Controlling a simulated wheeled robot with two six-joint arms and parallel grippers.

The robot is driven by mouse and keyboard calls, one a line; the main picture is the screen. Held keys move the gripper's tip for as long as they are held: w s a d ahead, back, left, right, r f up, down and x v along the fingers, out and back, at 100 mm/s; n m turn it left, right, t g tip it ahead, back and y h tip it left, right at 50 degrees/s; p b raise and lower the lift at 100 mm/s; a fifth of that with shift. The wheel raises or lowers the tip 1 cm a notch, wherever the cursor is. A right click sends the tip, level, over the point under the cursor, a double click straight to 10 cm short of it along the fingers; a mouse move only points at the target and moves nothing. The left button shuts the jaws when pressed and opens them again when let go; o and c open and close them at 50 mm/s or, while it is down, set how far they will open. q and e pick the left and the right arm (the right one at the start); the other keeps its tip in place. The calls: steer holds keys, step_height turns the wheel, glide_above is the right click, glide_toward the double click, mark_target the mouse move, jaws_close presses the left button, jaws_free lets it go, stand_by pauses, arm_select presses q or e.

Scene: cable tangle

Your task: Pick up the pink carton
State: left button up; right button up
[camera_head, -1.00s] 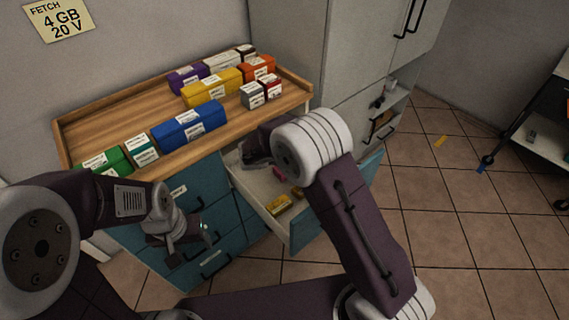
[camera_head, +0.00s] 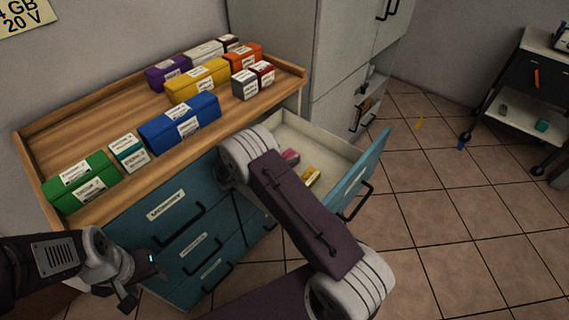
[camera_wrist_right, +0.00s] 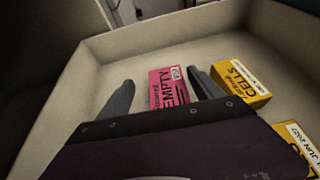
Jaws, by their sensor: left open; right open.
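The pink carton (camera_head: 290,155) lies in the open drawer (camera_head: 322,142), partly hidden by my right arm in the head view. In the right wrist view the pink carton (camera_wrist_right: 168,88), marked EMPTY, lies between the two spread fingers of my right gripper (camera_wrist_right: 163,92). That gripper is open and holds nothing. I cannot tell how far its fingertips are above the drawer floor. In the head view my right arm hides it. My left gripper (camera_head: 138,284) is open and empty in front of the closed drawers at lower left.
Yellow cartons (camera_wrist_right: 240,83) lie right of the pink carton, one close to the right finger. Pale drawer walls (camera_wrist_right: 140,35) surround them. Several coloured boxes, including a blue one (camera_head: 180,122), stand on the wooden top (camera_head: 112,112). A wheeled cart (camera_head: 520,95) stands at far right.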

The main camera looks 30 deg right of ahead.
mark_target(292, 154)
steer(key=x, duration=0.2)
steer(key=s+b+x, duration=0.1)
steer(key=x, duration=0.1)
steer(key=shift+w+d+f, duration=0.15)
steer(key=shift+d+f, duration=0.1)
steer(key=shift+d, duration=0.2)
steer(key=shift+w+d, duration=0.15)
steer(key=shift+d, duration=0.05)
steer(key=c, duration=1.4)
steer(key=shift+r, duration=0.1)
steer(key=r, duration=0.1)
steer(key=r+p, duration=0.1)
steer(key=r, duration=0.2)
steer(key=shift+s+r, duration=0.25)
steer(key=shift+r, duration=0.15)
steer(key=s+d+r+p, duration=0.1)
steer(key=s+r, duration=0.1)
steer(key=s, duration=0.1)
steer(key=s+d+r+p, duration=0.1)
steer(key=s+r, duration=0.1)
steer(key=s, duration=0.2)
steer(key=s+d+r, duration=0.1)
steer(key=s+r, duration=0.1)
steer(key=s, duration=0.1)
steer(key=shift+s+d+r+p, duration=0.15)
steer(key=shift+s+d+p, duration=0.1)
steer(key=shift+s+p, duration=0.15)
